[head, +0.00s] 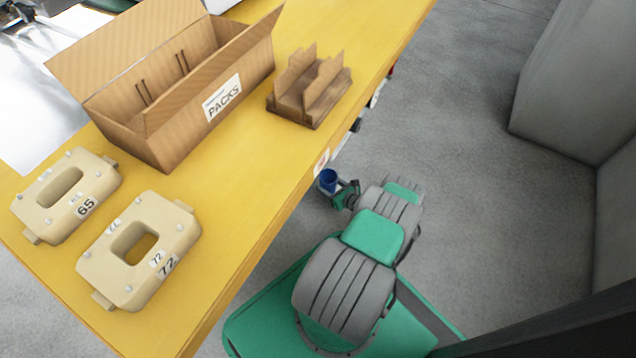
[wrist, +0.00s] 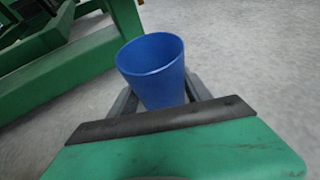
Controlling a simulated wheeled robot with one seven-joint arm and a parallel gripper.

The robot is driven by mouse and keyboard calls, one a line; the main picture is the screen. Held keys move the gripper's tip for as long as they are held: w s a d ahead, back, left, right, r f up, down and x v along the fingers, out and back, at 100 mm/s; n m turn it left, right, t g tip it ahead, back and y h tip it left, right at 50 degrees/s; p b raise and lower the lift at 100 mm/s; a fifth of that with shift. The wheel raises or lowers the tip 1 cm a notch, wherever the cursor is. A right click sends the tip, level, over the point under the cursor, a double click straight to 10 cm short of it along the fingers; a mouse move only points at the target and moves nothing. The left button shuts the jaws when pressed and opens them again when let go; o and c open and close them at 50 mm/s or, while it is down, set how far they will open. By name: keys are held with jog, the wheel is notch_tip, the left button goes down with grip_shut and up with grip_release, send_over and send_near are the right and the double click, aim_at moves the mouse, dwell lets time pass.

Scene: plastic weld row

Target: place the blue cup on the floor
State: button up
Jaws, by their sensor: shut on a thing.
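The blue cup (head: 328,179) is small in the head view, beside the right edge of the yellow table and lower than its top. In the wrist view the blue cup (wrist: 157,72) is upright with its open rim facing up. My gripper (head: 338,188) is shut on the cup; in the wrist view its two fingers (wrist: 160,98) are on either side of it. The grey floor (head: 468,130) shows around it. I cannot tell whether the cup's base touches the floor, as the gripper hides it.
The yellow table (head: 240,185) holds an open cardboard box (head: 175,135), a brown slotted holder (head: 311,92) and two beige blocks, marked 65 (head: 68,195) and 72 (head: 138,248). Green frame legs (wrist: 60,60) stand behind the cup. A grey block (head: 570,85) stands right. Floor between is clear.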

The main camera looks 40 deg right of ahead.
aim_at(333, 190)
jog(key=w, duration=0.3)
jog(key=w+b, duration=0.1)
jog(key=w, duration=0.2)
jog(key=shift+d+f, duration=0.1)
jog(key=shift+d, duration=0.1)
notch_tip(333, 190, down, 4)
jog(key=shift+s+r+b, duration=0.1)
jog(key=shift+r+b, duration=0.1)
jog(key=shift+b, duration=0.95)
jog(key=shift+r, duration=0.15)
jog(key=o, duration=1.4)
jog(key=shift+c, duration=0.2)
jog(key=p+v, duration=0.5)
jog(key=v, duration=0.6)
jog(key=shift+s+d+r, duration=0.1)
jog(key=shift+s+r, duration=0.15)
jog(key=shift+s, duration=0.25)
